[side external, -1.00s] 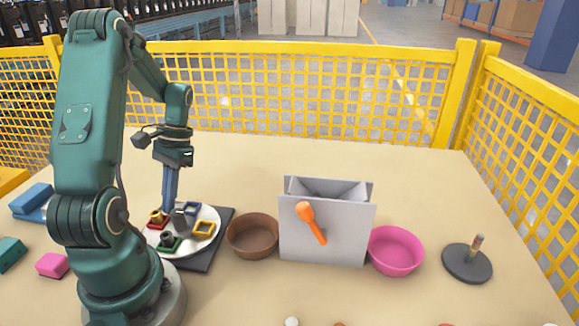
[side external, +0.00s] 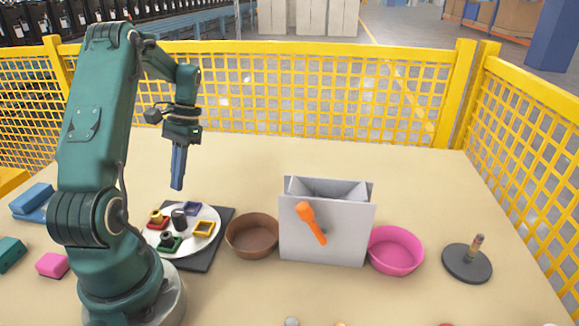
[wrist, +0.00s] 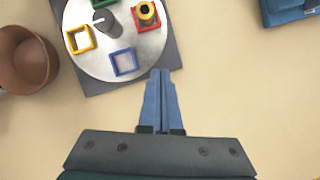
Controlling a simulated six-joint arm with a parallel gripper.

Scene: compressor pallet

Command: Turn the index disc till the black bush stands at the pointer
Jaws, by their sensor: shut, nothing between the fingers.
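The pale round index disc (side external: 186,245) lies on a dark square base (side external: 224,222). It bears red, blue, yellow and green square frames around a dark central post (side external: 179,219). The black bush (side external: 167,239) stands in the green frame (side external: 176,245), on the near side. A yellow bush (side external: 156,216) stands in the red frame; the blue frame (wrist: 124,62) and yellow frame (wrist: 80,40) look empty.
A brown bowl (side external: 252,236) stands close right of the base. Beyond it are a grey bin (side external: 325,238) with an orange tool on its front, a pink bowl (side external: 395,251) and a dark stand (side external: 467,263). Blue blocks (side external: 32,199) lie left. The table behind the disc is clear.

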